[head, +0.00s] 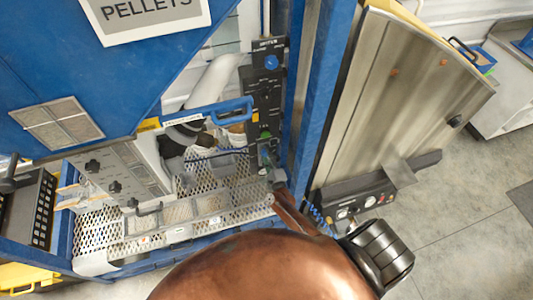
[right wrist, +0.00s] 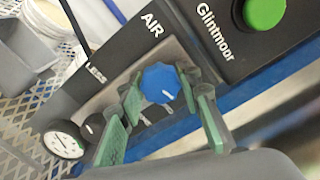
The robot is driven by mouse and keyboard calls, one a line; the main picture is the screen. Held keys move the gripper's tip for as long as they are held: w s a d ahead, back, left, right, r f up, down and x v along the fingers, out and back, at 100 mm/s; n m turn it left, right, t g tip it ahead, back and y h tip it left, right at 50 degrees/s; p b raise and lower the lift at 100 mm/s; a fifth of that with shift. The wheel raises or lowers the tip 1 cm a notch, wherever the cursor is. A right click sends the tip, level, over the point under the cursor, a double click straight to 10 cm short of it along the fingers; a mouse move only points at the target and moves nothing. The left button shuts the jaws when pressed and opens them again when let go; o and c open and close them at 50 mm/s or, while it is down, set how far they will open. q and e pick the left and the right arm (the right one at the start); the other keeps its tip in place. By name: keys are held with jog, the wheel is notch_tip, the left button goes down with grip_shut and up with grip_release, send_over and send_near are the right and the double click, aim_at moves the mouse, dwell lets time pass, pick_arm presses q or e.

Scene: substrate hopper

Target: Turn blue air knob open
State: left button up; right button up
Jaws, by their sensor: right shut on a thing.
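The blue air knob (right wrist: 160,84) shows in the right wrist view on a dark panel, below the white word AIR. A pale mark shows on its face. My right gripper (right wrist: 159,94) is shut on it, with a green-padded finger on either side. In the head view my right gripper (head: 267,160) is at the lower end of the black control panel (head: 262,98) and largely hides the air knob there. My left gripper is not in view.
A green button (right wrist: 265,12) sits beside the knob, and a round gauge (right wrist: 64,140) is at lower left. Another blue knob (head: 271,62) is higher on the panel. A blue post (head: 318,90) stands close right; a perforated metal shelf (head: 195,185) lies left.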

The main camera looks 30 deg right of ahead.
jog(key=n, duration=0.3)
jog(key=shift+n, duration=0.3)
jog(key=shift+n+p, duration=0.45)
jog(key=shift+n, duration=1.05)
jog(key=shift+f, duration=0.1)
jog(key=o, duration=1.2)
jog(key=shift+c, duration=0.2)
jog(key=shift+s, duration=0.1)
jog(key=v, duration=1.2)
